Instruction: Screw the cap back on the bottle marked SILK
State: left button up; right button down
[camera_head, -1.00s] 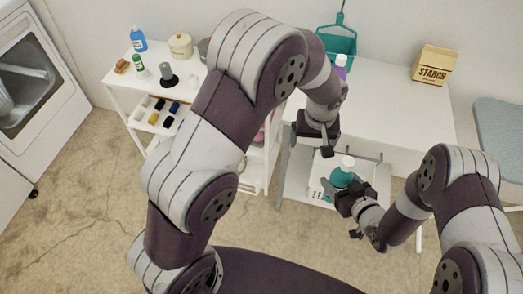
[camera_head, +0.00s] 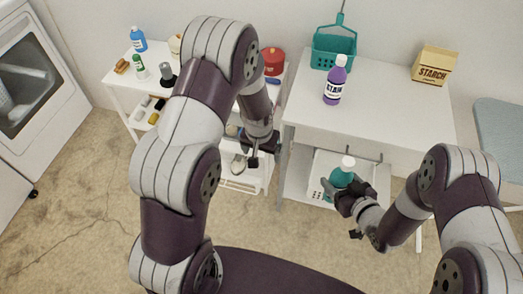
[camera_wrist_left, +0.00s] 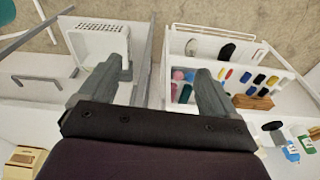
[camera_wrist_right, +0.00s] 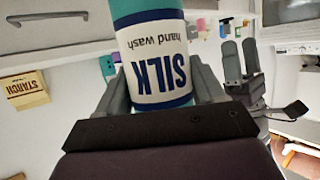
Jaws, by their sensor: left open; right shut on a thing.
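The teal SILK bottle (camera_head: 340,179) is held upright in my right gripper (camera_head: 336,192), in front of the white table. My left gripper (camera_head: 253,160) is open and empty, left of the bottle, near the white cart. Its spread fingers show in the left wrist view (camera_wrist_left: 163,80) with nothing between them.
A purple STAIN bottle (camera_head: 334,85), a teal basket (camera_head: 333,50) and a STARCH box (camera_head: 434,65) stand on the white table (camera_head: 385,100). A white cart (camera_head: 118,78) with bottles and small items is at left. A white bin (camera_head: 318,165) sits below the table.

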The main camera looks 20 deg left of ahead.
pick_arm(q)
notch_tip(320, 180, up, 12)
jog(key=s+f+t, duration=0.1)
jog(key=t, duration=0.1)
jog(key=s+r+g, duration=0.2)
jog(key=s, duration=1.2)
jog(key=shift+d+r, duration=0.25)
jog(key=shift+r, duration=0.1)
